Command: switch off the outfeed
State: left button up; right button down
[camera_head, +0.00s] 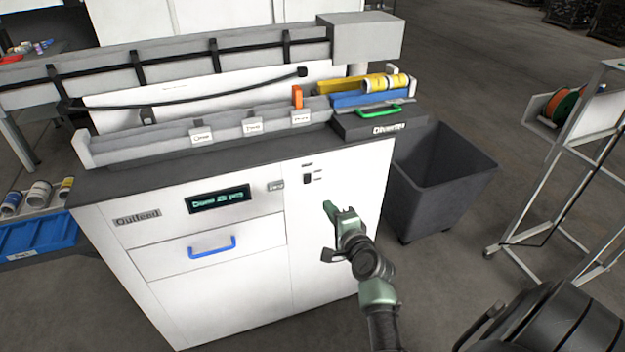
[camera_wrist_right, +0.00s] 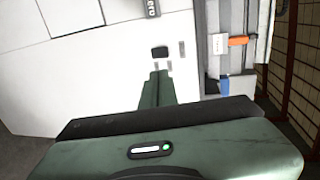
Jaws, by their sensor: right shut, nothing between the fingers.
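The white cabinet (camera_head: 205,292) carries an "Outfeed" plate (camera_head: 137,218) at its upper left. A small black switch (camera_head: 307,179) sits on the upper right of the front panel, with small labels around it. It also shows in the right wrist view (camera_wrist_right: 160,52), just beyond my fingertips; which way it is set is too small to tell. My right gripper (camera_head: 329,208) is shut and empty, in front of the panel, below and right of the switch. Its closed fingers show in the right wrist view (camera_wrist_right: 158,78), apart from the switch. My left gripper is out of view.
A lit display (camera_head: 219,199) and a drawer with a blue handle (camera_head: 212,248) are on the cabinet's left part. An orange lever (camera_head: 297,97) stands on top. A dark bin (camera_head: 440,175) stands right of the cabinet, with a wheeled rack (camera_head: 560,170) farther right.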

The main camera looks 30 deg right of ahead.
jog(key=b, duration=0.6)
send_near(308, 176)
jog(key=x, duration=0.2)
jog(key=f+x, duration=0.1)
jog(key=x, duration=0.2)
jog(key=shift+w+d, duration=0.1)
jog(key=shift+d, duration=0.05)
jog(key=shift+w+d+r+b, duration=0.1)
jog(key=shift+w+b, duration=0.05)
jog(key=shift+w, duration=0.2)
jog(key=shift+w+d+r+b, duration=0.1)
jog(key=shift+w+r+b, duration=0.05)
jog(key=shift+w, duration=0.2)
jog(key=shift+w+r+p, duration=0.35)
jog(key=shift+f, duration=0.25)
jog(key=shift+s, duration=0.1)
